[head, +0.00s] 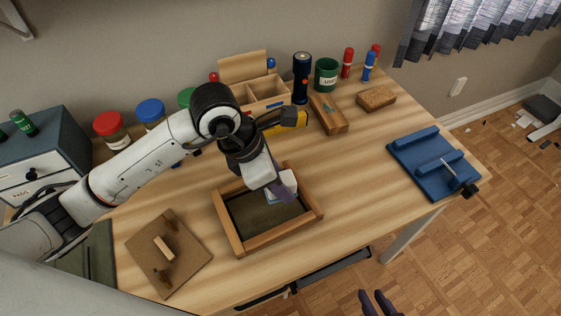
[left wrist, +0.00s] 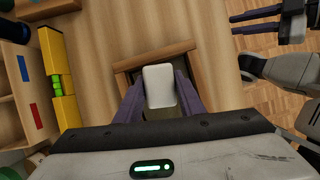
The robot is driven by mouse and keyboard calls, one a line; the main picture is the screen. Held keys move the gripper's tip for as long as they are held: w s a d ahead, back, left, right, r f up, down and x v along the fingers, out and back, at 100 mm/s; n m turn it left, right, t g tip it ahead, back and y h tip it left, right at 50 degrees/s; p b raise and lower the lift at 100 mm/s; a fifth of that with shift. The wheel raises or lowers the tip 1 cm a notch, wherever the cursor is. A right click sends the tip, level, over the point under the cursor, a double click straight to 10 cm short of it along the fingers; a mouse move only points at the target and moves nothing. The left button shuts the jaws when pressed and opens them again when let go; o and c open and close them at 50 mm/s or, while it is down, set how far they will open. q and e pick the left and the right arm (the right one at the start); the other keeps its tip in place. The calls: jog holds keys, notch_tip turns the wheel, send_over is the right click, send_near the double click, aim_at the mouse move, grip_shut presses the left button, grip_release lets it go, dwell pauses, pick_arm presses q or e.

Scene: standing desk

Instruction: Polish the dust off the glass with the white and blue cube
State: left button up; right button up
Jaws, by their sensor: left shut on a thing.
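The glass (head: 258,221) is a dark pane in a wooden frame (head: 276,237), lying flat near the front middle of the desk. My left gripper (head: 277,190) is shut on the white and blue cube (head: 290,180), over the far right part of the pane. The cube's white top shows between the purple fingers in the left wrist view (left wrist: 159,86). I cannot tell whether the cube touches the glass. Dust on the pane is too faint to make out. My right gripper (head: 376,302) is empty, its fingers apart, in front of the desk.
A wooden board with a handle (head: 186,267) lies left of the frame, and a blue fixture (head: 419,158) at the right. The desk right of the frame is clear.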

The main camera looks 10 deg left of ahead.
pick_arm(q)
notch_tip(320, 180, up, 2)
jog(key=shift+p, duration=0.45)
jog(key=shift+r+p, duration=0.7)
jog(key=shift+r, duration=0.4)
